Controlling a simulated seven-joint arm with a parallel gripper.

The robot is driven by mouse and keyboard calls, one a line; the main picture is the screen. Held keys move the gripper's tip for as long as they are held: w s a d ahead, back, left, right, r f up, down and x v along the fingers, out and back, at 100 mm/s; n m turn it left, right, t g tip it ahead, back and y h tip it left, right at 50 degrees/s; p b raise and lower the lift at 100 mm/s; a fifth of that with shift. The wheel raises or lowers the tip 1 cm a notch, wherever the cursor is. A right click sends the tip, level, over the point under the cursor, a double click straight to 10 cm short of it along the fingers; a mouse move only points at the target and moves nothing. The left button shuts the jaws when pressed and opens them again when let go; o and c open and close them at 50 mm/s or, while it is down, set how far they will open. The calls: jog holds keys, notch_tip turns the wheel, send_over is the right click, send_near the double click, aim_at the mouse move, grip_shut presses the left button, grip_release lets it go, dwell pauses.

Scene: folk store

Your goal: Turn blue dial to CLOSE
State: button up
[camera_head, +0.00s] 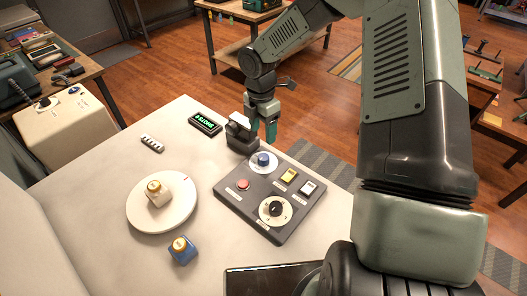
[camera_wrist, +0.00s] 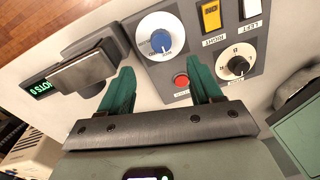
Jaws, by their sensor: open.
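The blue dial (camera_head: 263,160) is a round blue knob on a white disc at the back left of a dark grey control panel (camera_head: 236,203). In the wrist view the blue dial (camera_wrist: 161,41) is near the top, beyond the fingertips. The small lettering on its disc is too small to read surely. My gripper (camera_head: 259,128) is above and behind the panel, close to the dial but apart from it. In the wrist view my gripper (camera_wrist: 161,70) is open and empty, its two green fingers spread either side of the dial's line.
The panel also has a red button (camera_head: 243,184), a black dial (camera_head: 276,209), a yellow switch (camera_head: 289,175) and a white switch (camera_head: 308,187). A dark device (camera_head: 241,133) stands close by my gripper. A green-lit display (camera_head: 205,122) and a scale plate (camera_head: 178,215) are left.

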aim_at(264, 157)
jog(key=f, duration=1)
jog(key=shift+s+d+f, duration=0.1)
jog(key=shift+s+d, duration=0.05)
jog(key=shift+s, duration=0.1)
jog(key=shift+c, duration=0.3)
jog(key=c, duration=1)
